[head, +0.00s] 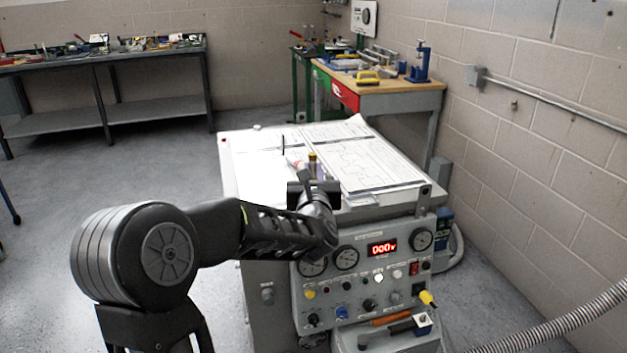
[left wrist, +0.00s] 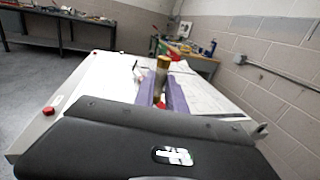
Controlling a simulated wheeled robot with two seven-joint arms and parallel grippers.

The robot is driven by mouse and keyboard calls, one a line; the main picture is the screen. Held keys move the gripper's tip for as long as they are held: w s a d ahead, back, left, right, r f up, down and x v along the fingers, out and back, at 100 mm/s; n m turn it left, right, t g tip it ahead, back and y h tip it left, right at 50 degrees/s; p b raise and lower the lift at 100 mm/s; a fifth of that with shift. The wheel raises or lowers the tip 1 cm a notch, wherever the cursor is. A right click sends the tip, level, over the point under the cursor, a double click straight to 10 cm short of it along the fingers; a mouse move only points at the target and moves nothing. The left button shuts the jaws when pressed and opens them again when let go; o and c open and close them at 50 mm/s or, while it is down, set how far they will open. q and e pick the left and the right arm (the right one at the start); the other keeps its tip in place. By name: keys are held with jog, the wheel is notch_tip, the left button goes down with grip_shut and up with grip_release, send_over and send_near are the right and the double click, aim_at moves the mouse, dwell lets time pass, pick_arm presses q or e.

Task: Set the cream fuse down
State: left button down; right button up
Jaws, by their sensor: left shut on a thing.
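My left gripper (head: 313,183) reaches over the top of the grey test cabinet (head: 232,172). It is shut on the cream fuse, whose brass-coloured end (head: 313,160) stands up beyond the jaws. In the left wrist view the fuse (left wrist: 161,76) is upright between two purple finger pads (left wrist: 160,93). Its lower part is hidden by the gripper body, so I cannot tell whether it touches the cabinet top. My right gripper is not in view.
Printed diagram sheets (head: 372,157) cover much of the cabinet top. A red and white item (head: 293,163) lies just left of the fuse. The front panel has gauges and a red display (head: 382,248). Workbenches (head: 415,97) stand behind; a block wall is at right.

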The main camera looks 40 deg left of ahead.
pick_arm(q)
notch_tip(320, 180, down, 5)
dwell(0.3)
jog(key=shift+f, duration=1.95)
jog(key=c, duration=1.4)
grip_release()
jog(key=shift+o, duration=0.2)
jog(key=shift+s+d, duration=0.1)
jog(key=b+v, duration=0.1)
jog(key=v, duration=1)
jog(key=shift+s+d, duration=0.25)
